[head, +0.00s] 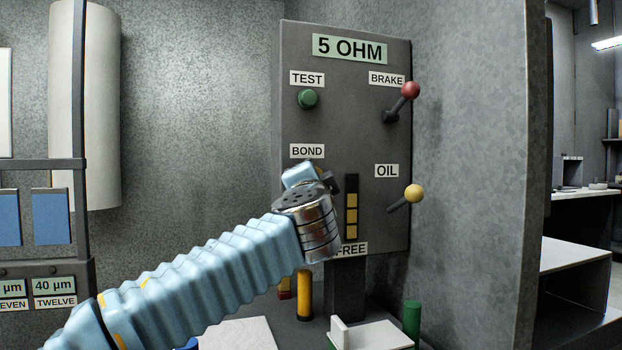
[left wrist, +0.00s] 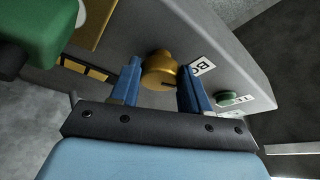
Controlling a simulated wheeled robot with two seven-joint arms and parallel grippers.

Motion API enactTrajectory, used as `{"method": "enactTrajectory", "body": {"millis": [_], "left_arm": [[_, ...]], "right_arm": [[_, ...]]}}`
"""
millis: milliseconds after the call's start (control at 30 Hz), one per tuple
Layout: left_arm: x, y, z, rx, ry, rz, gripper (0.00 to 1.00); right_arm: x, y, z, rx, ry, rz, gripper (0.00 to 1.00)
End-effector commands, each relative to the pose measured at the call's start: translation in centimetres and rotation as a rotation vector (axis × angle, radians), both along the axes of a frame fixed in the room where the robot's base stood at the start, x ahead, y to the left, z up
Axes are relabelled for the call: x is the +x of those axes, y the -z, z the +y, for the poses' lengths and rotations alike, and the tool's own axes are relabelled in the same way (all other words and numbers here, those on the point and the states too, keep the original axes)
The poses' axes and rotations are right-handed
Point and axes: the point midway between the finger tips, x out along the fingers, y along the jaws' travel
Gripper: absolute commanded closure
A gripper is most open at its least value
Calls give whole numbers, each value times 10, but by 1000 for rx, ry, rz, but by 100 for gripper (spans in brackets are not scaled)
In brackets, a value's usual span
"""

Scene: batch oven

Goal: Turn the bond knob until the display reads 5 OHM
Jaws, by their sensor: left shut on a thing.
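The display (head: 349,49) at the top of the grey panel (head: 345,110) reads 5 OHM. The BOND label (head: 307,151) is below the green TEST button (head: 307,98). My left arm comes in from the left, and its gripper hides the bond knob in the head view. In the left wrist view the brass-coloured bond knob (left wrist: 159,70) is between the two blue fingers of my left gripper (left wrist: 160,84), which is shut on it. A dark mark shows on the knob. My right gripper is not in view.
On the panel's right side are a red-tipped BRAKE lever (head: 410,90) and a yellow-tipped OIL lever (head: 413,193). A yellow post (head: 304,296) and a green post (head: 411,320) stand below the panel. A rack (head: 50,265) stands at the left.

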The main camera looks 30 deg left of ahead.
Motion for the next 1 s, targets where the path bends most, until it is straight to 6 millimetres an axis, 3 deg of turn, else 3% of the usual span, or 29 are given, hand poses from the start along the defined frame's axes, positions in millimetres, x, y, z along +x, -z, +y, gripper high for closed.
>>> {"method": "enactTrajectory", "body": {"millis": [400, 433, 567, 867, 1000], "left_arm": [[0, 1, -1, 4, 2, 6, 84], [1, 1, -1, 4, 2, 6, 49], [0, 1, 0, 4, 0, 5, 29], [-1, 1, -1, 4, 0, 4, 28], [-13, 5, -8, 3, 2, 2, 28]], "right_arm": [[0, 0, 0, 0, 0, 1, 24], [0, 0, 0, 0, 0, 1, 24], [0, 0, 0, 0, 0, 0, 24], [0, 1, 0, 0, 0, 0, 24], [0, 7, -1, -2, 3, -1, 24]]}}
